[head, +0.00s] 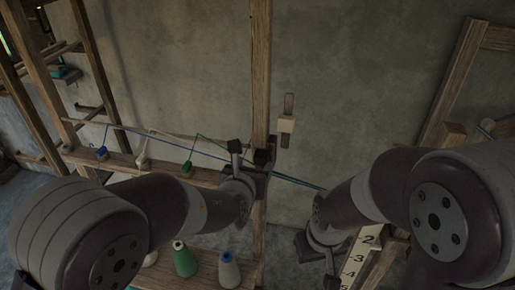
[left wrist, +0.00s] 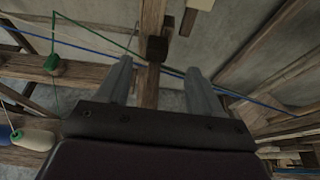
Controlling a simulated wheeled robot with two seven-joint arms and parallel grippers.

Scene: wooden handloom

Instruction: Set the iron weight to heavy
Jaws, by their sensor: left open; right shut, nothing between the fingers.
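I cannot identify the iron weight for certain. A small dark block (head: 262,157) sits on the upright wooden post (head: 260,70) in the head view. It also shows in the left wrist view (left wrist: 157,48), ahead of and between the fingertips. My left gripper (head: 252,158) is open in front of the post; its two fingers (left wrist: 157,70) are apart with nothing visibly held. No heavy marking is readable. My right gripper (head: 326,262) is low, right of centre, partly hidden by its arm.
A blue cord (head: 200,152) crosses behind my left gripper. Blue (head: 101,153) and green (head: 187,168) pieces hang at left. A numbered scale (head: 364,243) is beside my right arm. Open wall lies behind.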

